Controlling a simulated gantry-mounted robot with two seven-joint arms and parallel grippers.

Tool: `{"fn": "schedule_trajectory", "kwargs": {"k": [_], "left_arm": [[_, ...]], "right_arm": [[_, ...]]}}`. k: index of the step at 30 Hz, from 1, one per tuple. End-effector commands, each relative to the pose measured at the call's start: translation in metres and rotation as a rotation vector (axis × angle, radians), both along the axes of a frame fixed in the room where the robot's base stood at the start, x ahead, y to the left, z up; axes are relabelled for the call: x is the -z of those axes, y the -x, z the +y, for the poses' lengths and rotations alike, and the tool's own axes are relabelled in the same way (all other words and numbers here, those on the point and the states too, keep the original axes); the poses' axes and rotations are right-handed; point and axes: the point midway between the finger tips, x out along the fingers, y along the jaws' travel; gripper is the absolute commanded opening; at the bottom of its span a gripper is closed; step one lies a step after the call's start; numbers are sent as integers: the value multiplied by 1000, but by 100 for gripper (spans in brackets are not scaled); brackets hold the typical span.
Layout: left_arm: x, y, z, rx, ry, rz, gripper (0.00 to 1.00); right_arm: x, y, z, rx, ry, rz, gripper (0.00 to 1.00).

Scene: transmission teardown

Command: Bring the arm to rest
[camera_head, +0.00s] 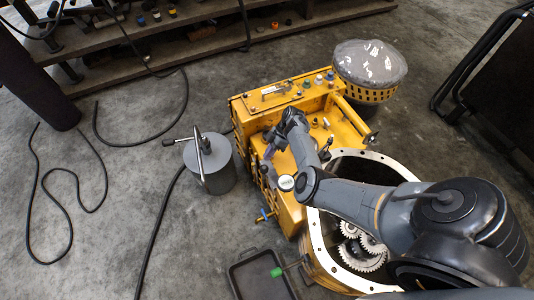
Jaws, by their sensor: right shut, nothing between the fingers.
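My right arm reaches in from the bottom right, over the open transmission housing (318,235) and the yellow machine body (350,130). My right gripper (269,149) is at the left part of the yellow body, close above or beside its edge; I cannot tell whether it touches. It is shut and empty. Silver gears (362,255) show inside the housing, partly hidden by my arm. My left gripper is not in view.
A grey cylinder (209,165) with a handle stands left of the yellow machine. A black tray (262,278) lies at the bottom. A plastic-covered round part (370,62) sits behind. Cables (103,165) lie on the floor. A wooden shelf (190,40) stands at the back.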

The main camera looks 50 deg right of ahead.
Motion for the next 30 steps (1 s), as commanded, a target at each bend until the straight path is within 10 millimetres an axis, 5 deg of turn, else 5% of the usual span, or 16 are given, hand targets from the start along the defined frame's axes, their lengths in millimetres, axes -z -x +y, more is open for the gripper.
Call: {"fn": "schedule_trajectory", "kwargs": {"k": [9, 20, 26, 30], "left_arm": [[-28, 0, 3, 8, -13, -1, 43], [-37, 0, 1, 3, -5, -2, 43], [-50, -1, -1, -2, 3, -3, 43], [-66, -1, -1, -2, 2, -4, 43]], "right_arm": [[-51, 8, -41, 7, 14, -6, 0], [-72, 15, -61, 15, 28, 4, 0], [-80, 48, -90, 105, 175, 127, 0], [-105, 80, -113, 228, 396, 247, 0]]}}
